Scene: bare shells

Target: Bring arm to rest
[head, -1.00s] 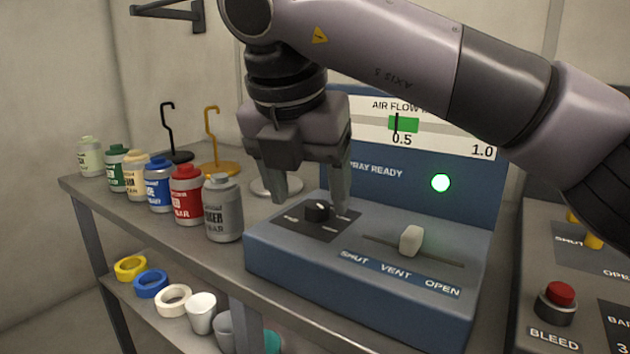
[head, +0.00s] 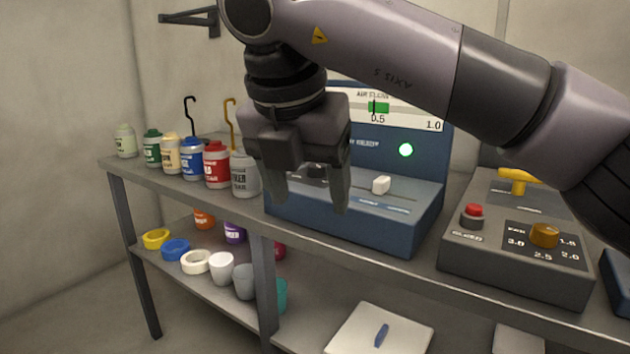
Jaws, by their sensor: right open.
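My right arm comes in from the right across the upper part of the head view. Its right gripper (head: 310,200) points down, open and empty, with its two fingers apart. The gripper shows in front of the blue control box (head: 340,222) and hides part of its left side, including much of the dark knob. The fingers do not visibly hold anything. My left gripper is not in view.
The blue box has a white slider (head: 381,185) and a lit green lamp (head: 405,150). A grey panel (head: 470,258) with a red button (head: 473,210) stands to its right. Several paint jars (head: 216,165) line the bench's left. A lower shelf holds tape rolls (head: 196,262) and cups.

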